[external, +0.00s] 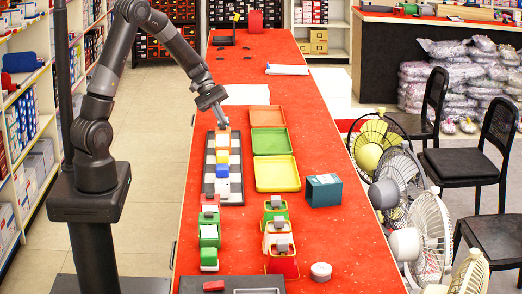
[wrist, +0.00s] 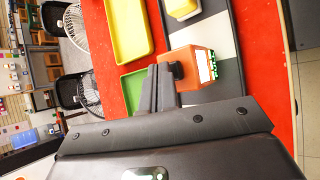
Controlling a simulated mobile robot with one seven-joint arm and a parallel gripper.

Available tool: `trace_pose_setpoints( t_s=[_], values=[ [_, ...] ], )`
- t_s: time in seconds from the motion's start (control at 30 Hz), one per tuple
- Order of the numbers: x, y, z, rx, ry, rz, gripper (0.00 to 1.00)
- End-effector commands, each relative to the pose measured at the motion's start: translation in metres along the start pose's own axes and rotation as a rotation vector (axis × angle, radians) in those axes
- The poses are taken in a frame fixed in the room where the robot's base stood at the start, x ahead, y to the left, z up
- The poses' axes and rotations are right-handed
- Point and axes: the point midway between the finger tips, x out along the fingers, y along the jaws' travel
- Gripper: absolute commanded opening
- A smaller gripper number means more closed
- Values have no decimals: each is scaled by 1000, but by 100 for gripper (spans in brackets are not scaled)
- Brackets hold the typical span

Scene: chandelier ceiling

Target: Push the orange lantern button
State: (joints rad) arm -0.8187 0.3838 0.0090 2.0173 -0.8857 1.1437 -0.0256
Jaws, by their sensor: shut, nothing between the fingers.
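An orange block-like lantern (wrist: 197,62) with a pale panel and green trim on one face stands on a checkered board in the wrist view. A dark knob-like part shows on its near side, at the fingertips. My gripper (wrist: 163,82) is shut and empty, with its fingers right beside this orange block; I cannot tell whether they touch it. In the external view my gripper (external: 222,122) points down at the far end of the board, over the row of coloured blocks. The fingertips partly hide what lies under them there.
The board (external: 236,190) carries several coloured blocks in a row. Orange, green and yellow trays (external: 277,187) lie to its right, with a teal box (external: 323,190) beyond. Several small lantern-like items (external: 278,224) stand at the near end of the red table. Fans line its right side.

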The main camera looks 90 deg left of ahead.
Motion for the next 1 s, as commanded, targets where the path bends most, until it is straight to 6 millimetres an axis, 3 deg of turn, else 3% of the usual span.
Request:
trace_pose_setpoints(
  t_s=[1.0],
  values=[
    [-7,5,5,-1,0,0,0]
  ],
)
